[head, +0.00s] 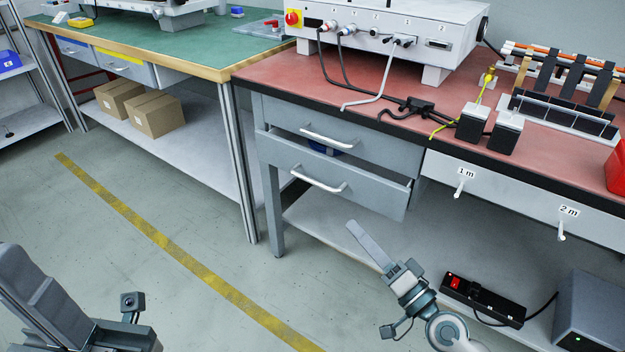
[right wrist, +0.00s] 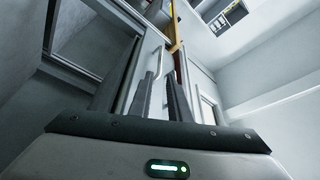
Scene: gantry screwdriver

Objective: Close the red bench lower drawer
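The red bench lower drawer (head: 345,189) is grey with a white bar handle (head: 318,180). It is pulled out, and a blue thing shows inside through the gap above its front. The upper drawer (head: 340,134) looks shut. My right gripper (head: 365,240) is below and to the right of the lower drawer in the head view, apart from it. In the right wrist view its two fingers (right wrist: 163,95) are empty with a gap between them, and a drawer handle (right wrist: 153,64) shows beyond. My left arm (head: 60,300) is at the bottom left; its fingers cannot be made out.
The red bench top (head: 290,80) carries a white device box and cables. Under it are a lower shelf (head: 320,216), a power strip (head: 483,300) and a grey box (head: 592,312). A green bench (head: 180,40) stands at left. The floor before the drawers is clear.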

